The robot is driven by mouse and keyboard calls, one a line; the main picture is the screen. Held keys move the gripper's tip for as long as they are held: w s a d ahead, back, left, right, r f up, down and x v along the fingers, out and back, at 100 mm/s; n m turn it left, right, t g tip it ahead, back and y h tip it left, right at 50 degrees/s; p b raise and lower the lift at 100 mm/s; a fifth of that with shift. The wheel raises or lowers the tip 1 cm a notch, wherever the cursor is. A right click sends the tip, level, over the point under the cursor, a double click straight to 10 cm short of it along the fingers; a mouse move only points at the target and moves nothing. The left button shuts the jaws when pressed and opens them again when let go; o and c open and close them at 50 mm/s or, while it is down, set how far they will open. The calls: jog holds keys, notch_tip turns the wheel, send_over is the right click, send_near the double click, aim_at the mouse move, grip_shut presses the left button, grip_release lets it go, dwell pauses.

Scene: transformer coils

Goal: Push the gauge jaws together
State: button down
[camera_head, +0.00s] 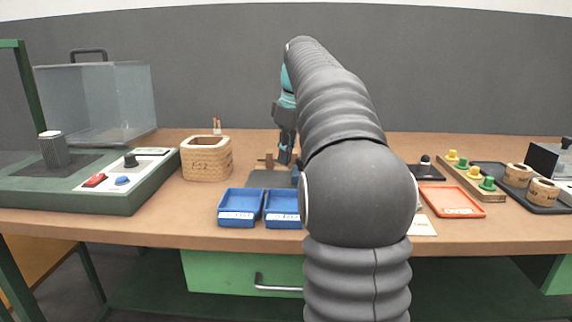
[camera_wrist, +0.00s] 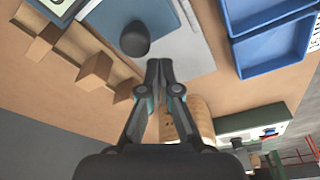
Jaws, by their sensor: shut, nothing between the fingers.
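My gripper (camera_head: 285,158) points down over the bench, with its fingertips beside a grey plate (camera_head: 268,178). The wrist view shows my gripper (camera_wrist: 160,64) with its two fingers together and nothing between them. A dark round knob (camera_wrist: 135,39) stands near the fingertips, on or above the plate. Several upright wooden blocks (camera_wrist: 95,70) stand apart along a wooden strip beside the plate. A small brown piece (camera_head: 267,160) shows behind the plate in the head view. I cannot tell for sure which of these parts are the gauge jaws. My arm hides part of this area in the head view.
Two blue trays (camera_head: 240,207) stand at the front, close to the plate. A woven basket (camera_head: 206,158) stands left of it. A green test station (camera_head: 90,185) fills the left end. An orange tray (camera_head: 452,201) and a board with coloured pegs (camera_head: 466,177) lie at right.

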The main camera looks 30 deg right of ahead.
notch_tip(320, 180, up, 2)
jog(key=shift+p, duration=0.75)
jog(key=shift+r, duration=2.15)
